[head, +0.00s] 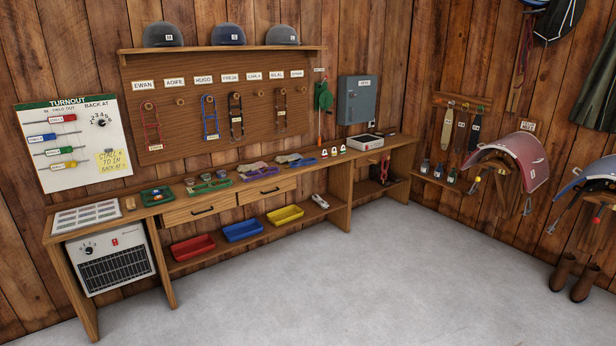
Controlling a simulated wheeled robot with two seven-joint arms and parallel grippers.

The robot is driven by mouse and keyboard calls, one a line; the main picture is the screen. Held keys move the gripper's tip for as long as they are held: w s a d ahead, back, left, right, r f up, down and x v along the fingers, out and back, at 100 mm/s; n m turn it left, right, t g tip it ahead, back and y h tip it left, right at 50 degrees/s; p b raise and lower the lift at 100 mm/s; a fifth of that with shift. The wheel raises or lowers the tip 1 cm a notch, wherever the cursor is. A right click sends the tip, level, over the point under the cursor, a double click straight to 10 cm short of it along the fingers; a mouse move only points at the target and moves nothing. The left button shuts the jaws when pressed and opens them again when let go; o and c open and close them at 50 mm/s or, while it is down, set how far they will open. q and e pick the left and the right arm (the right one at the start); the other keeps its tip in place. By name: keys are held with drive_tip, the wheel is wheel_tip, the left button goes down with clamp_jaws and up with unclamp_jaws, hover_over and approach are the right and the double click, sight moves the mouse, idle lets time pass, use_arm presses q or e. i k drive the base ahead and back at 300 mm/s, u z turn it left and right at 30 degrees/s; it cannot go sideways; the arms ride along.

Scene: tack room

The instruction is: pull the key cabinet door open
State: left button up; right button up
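The key cabinet (357,100) is a small grey-blue box on the wooden wall, above the right part of the long bench. Its door faces the room and looks closed, with a small white label near the top. A small dark spot on the door front may be its handle or lock, but it is too small to tell. Neither of my grippers is in the head view.
The wooden bench (228,189) runs along the wall below the cabinet. A white box (363,142) lies on it just under the cabinet, and a green item (323,97) hangs to the cabinet's left. Saddles (515,160) stick out at right. The grey floor (330,270) in front is clear.

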sight(360, 109)
drive_tip(key=i, duration=4.7)
drive_tip(key=z, duration=0.9)
